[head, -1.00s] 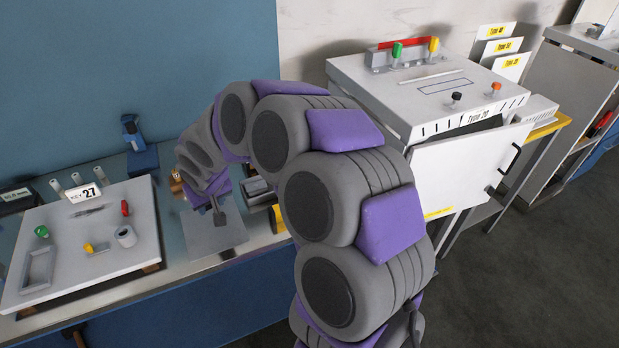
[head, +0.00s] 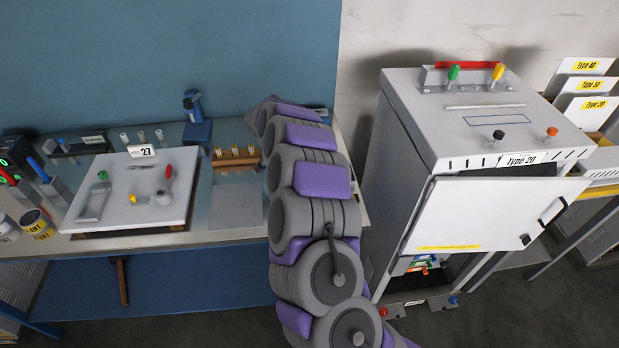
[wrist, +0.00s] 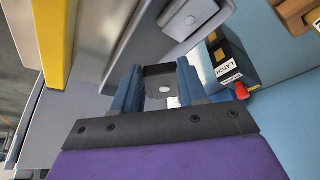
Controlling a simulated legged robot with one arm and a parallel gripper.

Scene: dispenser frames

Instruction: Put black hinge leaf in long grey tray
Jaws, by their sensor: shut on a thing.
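In the wrist view my gripper (wrist: 158,78) has its two blue fingers closed on a small dark plate with a pale hole, which I take to be the black hinge leaf (wrist: 158,70). In the head view my gripper and the leaf are hidden behind my arm. A long grey tray (head: 80,217), narrow and rimmed, lies at the left side of a white board on the bench. It is well to the left of my arm.
The white board (head: 150,215) also carries a red-handled part, a yellow piece and a 27 sign. A wooden block (head: 236,162) stands behind a grey mat (head: 236,207). A white cabinet (head: 410,130) with an open door is at right. A LATCH-labelled box (wrist: 228,68) shows beside my gripper.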

